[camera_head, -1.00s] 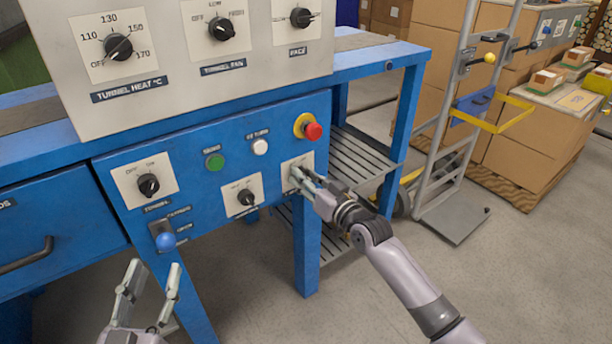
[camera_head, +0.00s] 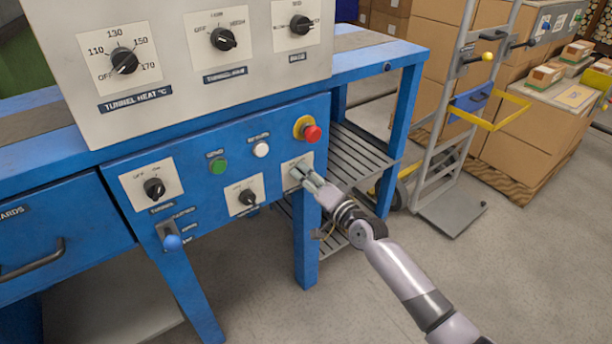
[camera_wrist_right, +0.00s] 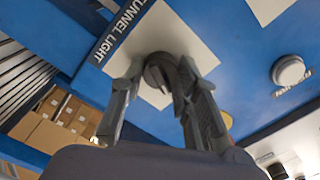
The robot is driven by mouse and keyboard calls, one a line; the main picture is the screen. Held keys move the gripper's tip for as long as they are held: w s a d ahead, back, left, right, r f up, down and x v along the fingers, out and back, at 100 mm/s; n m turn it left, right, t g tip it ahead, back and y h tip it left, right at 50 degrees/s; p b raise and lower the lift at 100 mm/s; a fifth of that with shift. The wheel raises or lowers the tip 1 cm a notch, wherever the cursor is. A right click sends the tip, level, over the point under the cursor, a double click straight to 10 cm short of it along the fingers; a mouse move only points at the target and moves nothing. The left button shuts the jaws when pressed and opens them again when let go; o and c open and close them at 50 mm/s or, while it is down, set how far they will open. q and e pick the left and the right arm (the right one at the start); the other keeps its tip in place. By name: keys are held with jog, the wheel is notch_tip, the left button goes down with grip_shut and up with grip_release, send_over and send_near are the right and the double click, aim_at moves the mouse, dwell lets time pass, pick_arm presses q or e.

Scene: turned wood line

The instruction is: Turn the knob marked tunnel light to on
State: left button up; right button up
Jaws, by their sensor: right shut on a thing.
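The tunnel light knob (camera_wrist_right: 160,72) is dark and round, on a white plate (camera_wrist_right: 185,38) with the label "TUNNEL LIGHT" (camera_wrist_right: 122,30) beside it in the right wrist view. My right gripper (camera_wrist_right: 165,85) has its fingers on both sides of the knob and is shut on it. In the head view my right gripper (camera_head: 302,175) reaches the rightmost plate (camera_head: 291,164) on the blue lower panel (camera_head: 210,205). The fingers hide most of the knob there, so I cannot tell its pointer's position. My left gripper is out of the head view.
A red stop button (camera_head: 312,133) sits just above the gripper. A white button (camera_head: 261,149), a green button (camera_head: 217,166) and two other black knobs lie to the left. A blue-balled lever (camera_head: 171,241) projects at lower left. A hand truck (camera_head: 450,150) stands right.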

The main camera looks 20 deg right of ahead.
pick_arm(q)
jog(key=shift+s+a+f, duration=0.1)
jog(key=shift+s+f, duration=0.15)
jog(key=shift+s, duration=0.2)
pick_arm(e)
jog(key=shift+m, duration=0.7)
jog(key=o, duration=1.2)
jog(key=shift+c, duration=0.2)
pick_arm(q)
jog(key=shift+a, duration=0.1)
pick_arm(e)
jog(key=shift+s, duration=0.1)
jog(key=v, duration=1.2)
